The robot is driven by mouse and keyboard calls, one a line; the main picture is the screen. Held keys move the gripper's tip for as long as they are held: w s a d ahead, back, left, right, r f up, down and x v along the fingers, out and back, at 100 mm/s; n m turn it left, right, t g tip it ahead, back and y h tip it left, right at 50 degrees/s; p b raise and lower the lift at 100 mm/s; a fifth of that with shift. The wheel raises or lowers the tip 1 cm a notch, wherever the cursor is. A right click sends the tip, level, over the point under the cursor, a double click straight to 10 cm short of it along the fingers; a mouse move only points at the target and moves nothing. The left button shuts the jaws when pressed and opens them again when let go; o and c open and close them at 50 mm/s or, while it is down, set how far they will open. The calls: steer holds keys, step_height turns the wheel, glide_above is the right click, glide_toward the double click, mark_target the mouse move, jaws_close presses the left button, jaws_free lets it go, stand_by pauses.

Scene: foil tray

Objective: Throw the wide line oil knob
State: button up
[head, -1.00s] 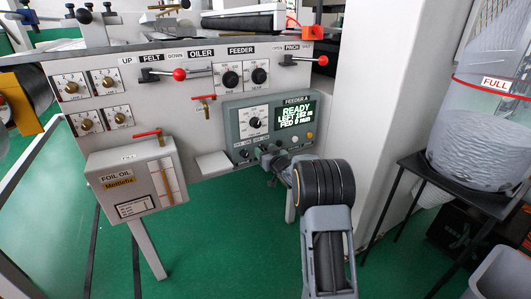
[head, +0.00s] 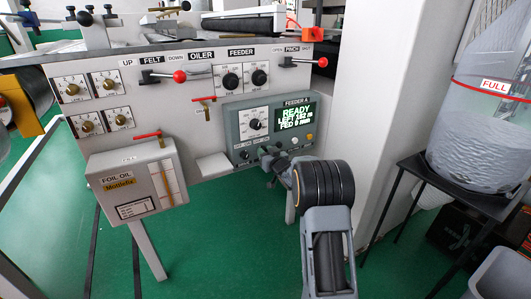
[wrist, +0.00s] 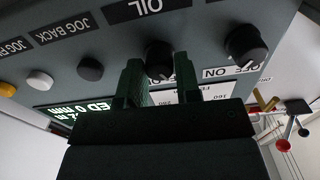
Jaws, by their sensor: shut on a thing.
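The black oil knob (wrist: 159,57) sits on the grey Feeder A panel (wrist: 215,20), under a label reading OIL, in the wrist view. My gripper (wrist: 158,82) is shut on this knob, one finger on each side. The fingers hide part of the knob and its setting marks. In the head view my gripper (head: 266,157) is at the panel's lower edge and hides the knob there. A second black knob (wrist: 246,46), with OFF and ON marks, stands apart beside the gripper.
Black, white and yellow buttons (wrist: 40,80) line the panel on the other side of the gripper. The panel's lit screen (head: 296,116) reads READY. A foil oil box (head: 135,182) stands at left. A clear bin (head: 480,130) stands at right.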

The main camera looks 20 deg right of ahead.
steer(key=shift+r+m+p, duration=0.25)
steer(key=shift+m+p, duration=0.85)
steer(key=m+p, duration=0.3)
steer(key=shift+d+m, duration=0.1)
steer(key=shift+m, duration=0.2)
steer(key=m+p, duration=0.1)
steer(key=m, duration=0.1)
steer(key=m+p, duration=0.1)
steer(key=m, duration=0.1)
steer(key=m+p, duration=0.1)
steer(key=shift+f+m, duration=0.25)
steer(key=shift+m, duration=0.15)
steer(key=o, duration=0.9)
steer(key=shift+p, duration=0.3)
steer(key=s, duration=0.4)
steer(key=s+d+p, duration=0.1)
steer(key=s, duration=0.4)
steer(key=s+p, duration=0.1)
steer(key=s, duration=0.3)
steer(key=shift+s+d, duration=0.35)
